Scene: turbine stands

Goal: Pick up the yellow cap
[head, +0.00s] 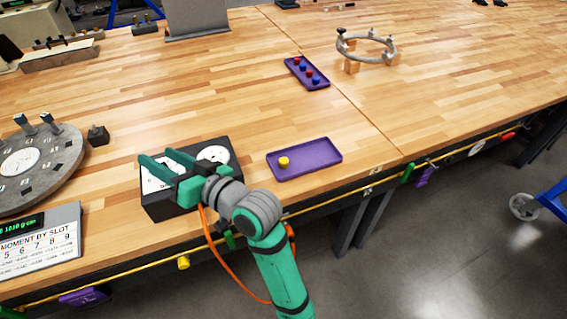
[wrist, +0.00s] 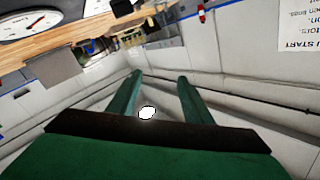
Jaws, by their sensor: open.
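A small yellow cap (head: 284,162) stands in the left part of a purple tray (head: 318,170) near the table's front edge in the head view. My gripper (head: 160,160) is open and empty, above a black box with white dials, to the left of the tray and well apart from the cap. In the wrist view my gripper's two green fingers (wrist: 160,78) are spread with nothing between them, and the cap does not show there.
The black dial box (head: 220,155) lies beneath my gripper. A smaller purple tray (head: 307,74) holds red and blue pieces. A metal ring (head: 367,47) stands on wooden blocks. A round grey plate (head: 35,165) is at left. The table's middle is clear.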

